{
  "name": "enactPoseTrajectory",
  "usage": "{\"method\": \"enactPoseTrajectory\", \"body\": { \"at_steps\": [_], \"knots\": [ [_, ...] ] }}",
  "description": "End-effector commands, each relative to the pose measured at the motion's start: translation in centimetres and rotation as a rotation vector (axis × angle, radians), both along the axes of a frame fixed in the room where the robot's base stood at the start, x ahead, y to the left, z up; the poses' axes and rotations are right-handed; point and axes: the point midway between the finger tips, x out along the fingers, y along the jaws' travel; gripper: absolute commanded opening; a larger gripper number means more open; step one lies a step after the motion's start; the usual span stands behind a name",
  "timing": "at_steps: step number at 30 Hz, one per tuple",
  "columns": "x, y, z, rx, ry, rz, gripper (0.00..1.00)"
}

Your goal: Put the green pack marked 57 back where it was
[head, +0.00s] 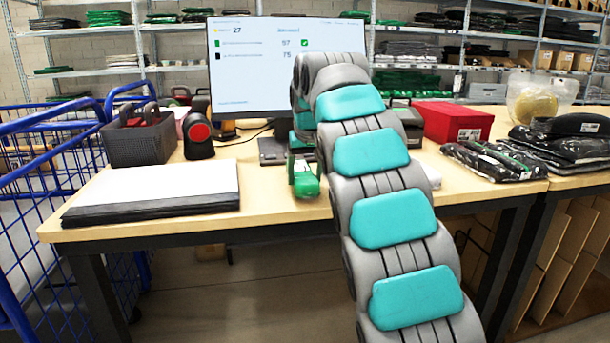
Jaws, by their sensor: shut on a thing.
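My arm reaches from the lower right up to the table and curls down in front of the monitor. My gripper (302,155) is at the arm's end, partly hidden by my own arm links. It is shut on a green pack (307,184), which shows just below it, over the table (270,206). The pack's number cannot be read here, and I cannot tell whether it touches the table.
Left on the table are a white-topped dark slab (160,185), a dark basket (140,143) and a scanner (197,132). Right are a red box (452,121) and bagged black packs (495,158). A blue wire cart (50,200) stands left. Shelves (95,70) with folded clothes stand behind.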

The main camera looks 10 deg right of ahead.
Motion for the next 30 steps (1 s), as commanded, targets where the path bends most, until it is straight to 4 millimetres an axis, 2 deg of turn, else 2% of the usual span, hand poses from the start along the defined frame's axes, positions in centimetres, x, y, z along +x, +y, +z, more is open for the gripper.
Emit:
{"method": "enactPoseTrajectory", "body": {
  "at_steps": [2,3,10,20,23,30],
  "knots": [
    [0.0,0.0,-0.2,0.0,0.0,0.0,0.15],
    [0.0,0.0,-0.2,0.0,0.0,0.0,0.74],
    [0.0,0.0,-0.2,0.0,0.0,0.0,1.0],
    [0.0,0.0,0.2,0.0,-0.001,0.0,1.0],
    [-0.3,0.0,1.0,0.001,-0.003,0.0,1.0],
    [-1.6,0.0,4.2,0.001,-0.001,0.0,1.0]
  ]
}}
